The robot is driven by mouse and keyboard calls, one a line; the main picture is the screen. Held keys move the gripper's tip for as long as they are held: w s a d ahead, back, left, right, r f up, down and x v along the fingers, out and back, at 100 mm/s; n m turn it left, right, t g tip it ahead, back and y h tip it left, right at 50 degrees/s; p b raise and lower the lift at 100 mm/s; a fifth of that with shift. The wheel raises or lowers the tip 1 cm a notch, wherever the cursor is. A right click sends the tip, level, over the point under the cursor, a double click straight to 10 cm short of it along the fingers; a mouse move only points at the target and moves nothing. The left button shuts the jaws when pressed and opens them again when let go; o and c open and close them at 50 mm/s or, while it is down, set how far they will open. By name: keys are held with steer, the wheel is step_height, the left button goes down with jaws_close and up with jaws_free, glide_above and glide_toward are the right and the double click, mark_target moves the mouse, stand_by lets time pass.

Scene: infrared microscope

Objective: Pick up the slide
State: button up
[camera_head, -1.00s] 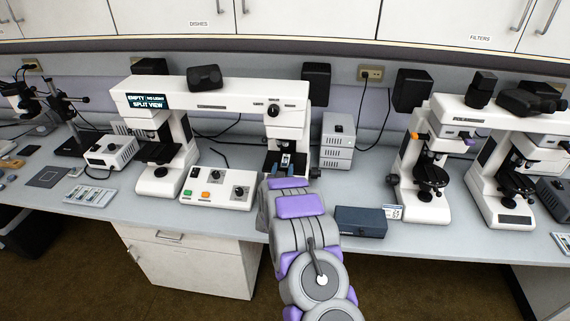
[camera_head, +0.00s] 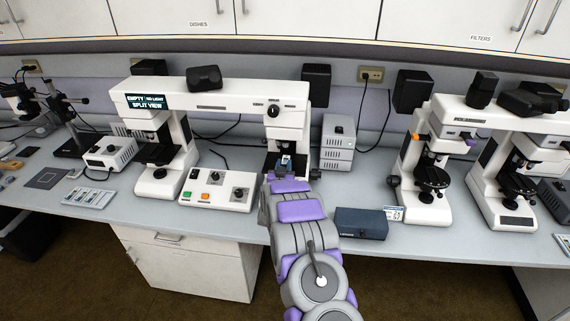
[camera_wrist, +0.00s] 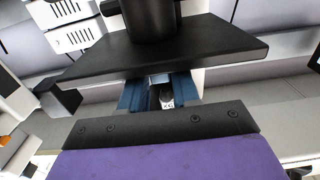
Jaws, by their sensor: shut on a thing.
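My gripper (camera_head: 286,163) is at the right-hand stand of the long white split-view microscope (camera_head: 213,94), at the level of its stage. In the wrist view its blue fingers (camera_wrist: 158,94) reach under a wide black plate and are closed around a small slide. Only a pale end of the slide (camera_wrist: 167,102) with dark marks shows between the fingers; the rest is hidden. In the head view my arm and fingers cover the slide, so I cannot tell whether it still touches the stage.
The black plate (camera_wrist: 160,55) and a black cylinder (camera_wrist: 150,18) sit close above the fingers. A control box (camera_head: 218,189) with buttons stands to the left. A dark blue box (camera_head: 360,222) lies right of my arm. Another microscope (camera_head: 430,165) stands farther right.

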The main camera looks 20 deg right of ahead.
steer(key=shift+r, duration=0.1)
steer(key=shift+c, duration=0.4)
step_height(320, 180, up, 4)
steer(key=shift+f+p, duration=0.2)
steer(key=shift+p, duration=0.55)
steer(key=s+a+r+p, duration=0.2)
steer(key=s+p, duration=0.1)
steer(key=s, duration=1.2)
steer(key=shift+s+a+r, duration=0.15)
steer(key=shift+s+a, duration=0.25)
